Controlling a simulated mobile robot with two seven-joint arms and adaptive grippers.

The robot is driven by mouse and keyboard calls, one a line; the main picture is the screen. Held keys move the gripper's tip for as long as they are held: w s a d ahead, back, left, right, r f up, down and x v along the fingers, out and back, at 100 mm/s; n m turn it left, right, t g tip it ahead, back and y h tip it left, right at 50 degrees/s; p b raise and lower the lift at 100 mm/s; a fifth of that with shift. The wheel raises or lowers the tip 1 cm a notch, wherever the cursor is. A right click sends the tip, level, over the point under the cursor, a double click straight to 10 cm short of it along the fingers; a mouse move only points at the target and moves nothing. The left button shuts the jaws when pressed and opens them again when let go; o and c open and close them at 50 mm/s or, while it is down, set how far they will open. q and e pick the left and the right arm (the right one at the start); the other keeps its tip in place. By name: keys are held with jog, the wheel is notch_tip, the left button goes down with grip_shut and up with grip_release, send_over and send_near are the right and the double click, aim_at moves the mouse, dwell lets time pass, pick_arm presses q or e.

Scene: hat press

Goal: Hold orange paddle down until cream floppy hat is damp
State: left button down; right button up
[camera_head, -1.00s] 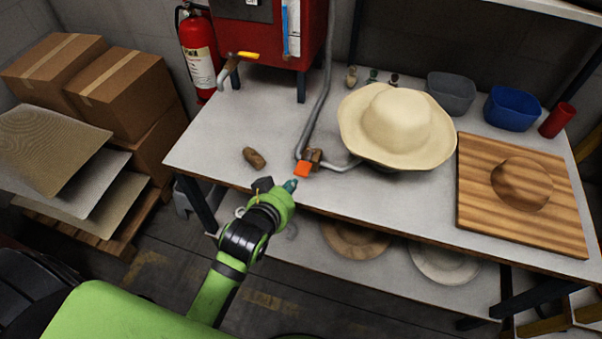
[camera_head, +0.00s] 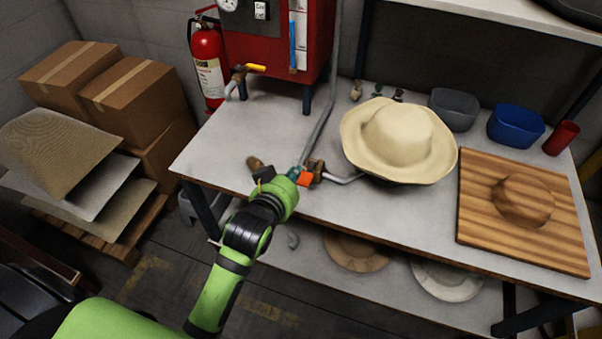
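The cream floppy hat (camera_head: 398,138) sits brim-down near the middle of the table, above a dark base that it mostly hides. The orange paddle (camera_head: 305,179) is at the table's front edge, on a brown valve (camera_head: 317,168) whose grey pipe runs to below the hat. My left gripper (camera_head: 292,173) is at the paddle's left side, with its teal tip very close to it. I cannot tell whether they touch. The wrist hides most of the fingers, so their opening is unclear. My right gripper is out of view. No dampness shows clearly on the hat.
A wooden board with a hat form (camera_head: 475,225) lies at right. A grey bin (camera_head: 453,110), blue bin (camera_head: 515,126) and red cup (camera_head: 560,139) stand behind. A red boiler (camera_head: 275,45) with a vertical pipe stands at the back left. Hats lie on the lower shelf.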

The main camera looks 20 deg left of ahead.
pick_arm(q)
send_over(300, 185)
jog(key=w, duration=0.2)
jog(key=shift+s+f+p, duration=0.25)
jog(key=shift+f+p, duration=0.2)
jog(key=shift+f, duration=0.8)
jog(key=f, duration=0.2)
jog(key=shift+s+f, duration=0.3)
jog(key=shift+s, duration=0.05)
jog(key=shift+s+f, duration=0.15)
jog(key=shift+f, duration=0.45)
jog(key=f+t+b, duration=0.1)
jog(key=b, duration=0.2)
jog(key=s+f+t+b, duration=0.1)
jog(key=f+b, duration=0.1)
jog(key=b, duration=0.1)
jog(key=shift+t, duration=0.3)
jog(key=shift+f, duration=0.25)
jog(key=shift+r, duration=0.15)
dwell(3.9)
